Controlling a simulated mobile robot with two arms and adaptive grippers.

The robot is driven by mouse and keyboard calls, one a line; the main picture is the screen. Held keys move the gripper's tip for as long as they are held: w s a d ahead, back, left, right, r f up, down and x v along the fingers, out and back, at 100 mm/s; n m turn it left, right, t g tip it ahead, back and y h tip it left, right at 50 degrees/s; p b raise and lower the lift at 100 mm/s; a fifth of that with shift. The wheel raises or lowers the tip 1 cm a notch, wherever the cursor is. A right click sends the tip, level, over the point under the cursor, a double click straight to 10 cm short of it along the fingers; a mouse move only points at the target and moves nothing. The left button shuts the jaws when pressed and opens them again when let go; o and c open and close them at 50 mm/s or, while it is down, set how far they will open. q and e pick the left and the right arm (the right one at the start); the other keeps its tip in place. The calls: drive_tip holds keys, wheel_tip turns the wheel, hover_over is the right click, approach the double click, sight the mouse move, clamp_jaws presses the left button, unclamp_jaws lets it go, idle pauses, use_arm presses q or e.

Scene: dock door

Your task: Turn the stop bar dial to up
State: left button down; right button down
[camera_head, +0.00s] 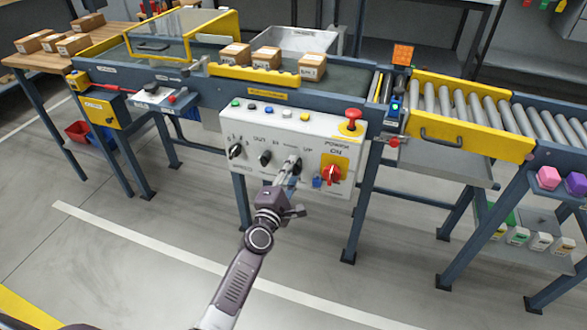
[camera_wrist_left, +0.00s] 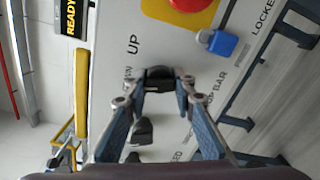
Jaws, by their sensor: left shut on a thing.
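The white control panel (camera_head: 285,140) faces me below the conveyor. The stop bar dial (camera_wrist_left: 160,74) is a black knob between my left fingertips in the left wrist view. My left gripper (camera_head: 292,163) reaches the panel from below and is shut on this dial, hiding most of it in the head view. The "UP" label (camera_wrist_left: 132,45) is printed beside the dial; it also shows right of the gripper in the head view (camera_head: 308,149). A "BAR" label is partly visible by the right finger. The fingers hide the dial's pointer, so I cannot tell its setting. My right gripper is not in view.
Close by are the red power switch (camera_head: 332,174), a blue padlock (camera_wrist_left: 222,42), a red mushroom button (camera_head: 353,115) and two more black dials (camera_head: 265,158), (camera_head: 235,151). Boxes (camera_head: 266,59) sit on the conveyor above. Floor in front is clear.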

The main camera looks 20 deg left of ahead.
use_arm(q)
drive_tip(key=m+p, duration=0.2)
drive_tip(key=m, duration=0.6)
drive_tip(key=shift+p, duration=0.4)
drive_tip(key=shift+m+p, duration=0.3)
drive_tip(key=shift+m, duration=0.8)
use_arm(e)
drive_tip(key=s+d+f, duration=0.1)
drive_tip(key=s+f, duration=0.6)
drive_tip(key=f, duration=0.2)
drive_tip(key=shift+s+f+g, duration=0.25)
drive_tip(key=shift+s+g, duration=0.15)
use_arm(q)
drive_tip(key=c, duration=1.6)
unclamp_jaws()
drive_tip(key=s, duration=1.2)
drive_tip(key=shift+a, duration=0.15)
